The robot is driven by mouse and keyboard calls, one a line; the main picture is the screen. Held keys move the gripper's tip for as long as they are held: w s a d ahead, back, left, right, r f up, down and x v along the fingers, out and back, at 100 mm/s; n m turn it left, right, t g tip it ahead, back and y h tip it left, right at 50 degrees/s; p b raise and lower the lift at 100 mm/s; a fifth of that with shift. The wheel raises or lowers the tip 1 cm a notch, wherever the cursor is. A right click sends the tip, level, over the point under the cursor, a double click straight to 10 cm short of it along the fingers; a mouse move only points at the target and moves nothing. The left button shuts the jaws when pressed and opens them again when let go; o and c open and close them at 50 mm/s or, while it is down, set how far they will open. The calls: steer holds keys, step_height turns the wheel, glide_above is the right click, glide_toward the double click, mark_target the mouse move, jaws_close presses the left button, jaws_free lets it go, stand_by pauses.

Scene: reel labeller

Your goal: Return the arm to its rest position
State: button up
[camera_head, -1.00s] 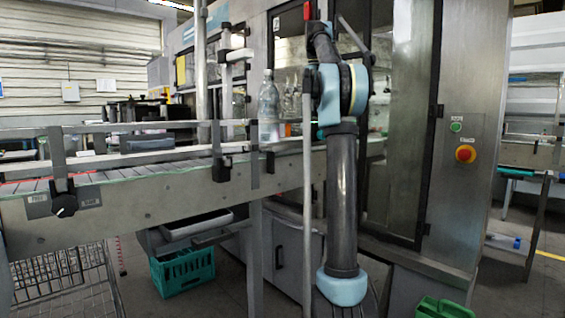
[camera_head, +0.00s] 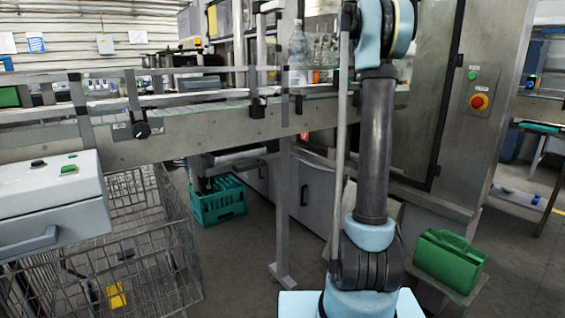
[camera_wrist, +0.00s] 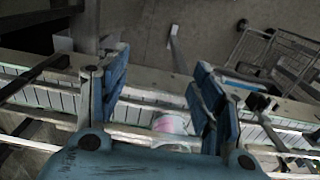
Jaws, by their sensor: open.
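My arm (camera_head: 375,140) rises nearly upright at the right of the head view, and its upper end leaves the top of the picture. My gripper is outside the head view. In the wrist view my gripper (camera_wrist: 160,68) has its two blue fingers spread wide, with nothing held between them. Below and beyond the gap lies the conveyor (camera_wrist: 50,95), with a pale round thing with a pink patch (camera_wrist: 172,125) that I cannot identify. In the head view a clear bottle (camera_head: 298,55) stands upright on the conveyor (camera_head: 215,128), left of my arm.
A grey control box (camera_head: 50,205) and wire cart (camera_head: 120,265) stand at the left. A teal crate (camera_head: 219,203) is on the floor under the conveyor. A green container (camera_head: 450,262) stands right of my arm. A red stop button (camera_head: 479,101) is on the machine. Open floor (camera_head: 235,265) lies in front.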

steer(key=s+a+f+m, duration=0.2)
steer(key=s+f, duration=1.1)
steer(key=f, duration=0.4)
steer(key=s+a+f+m+t, duration=0.1)
steer(key=s+a+f+m, duration=0.1)
steer(key=s+f, duration=1.2)
steer(key=s+a+f+m+t, duration=0.1)
steer(key=s+a+f+m, duration=0.1)
steer(key=s+f, duration=1.1)
step_height(320, 180, down, 8)
steer(key=shift+s+a+f+m, duration=0.1)
steer(key=shift+s+a+m, duration=0.05)
steer(key=shift+s+m, duration=0.3)
steer(key=shift+w, duration=0.1)
steer(key=shift+w+f, duration=0.15)
steer(key=shift+w, duration=0.25)
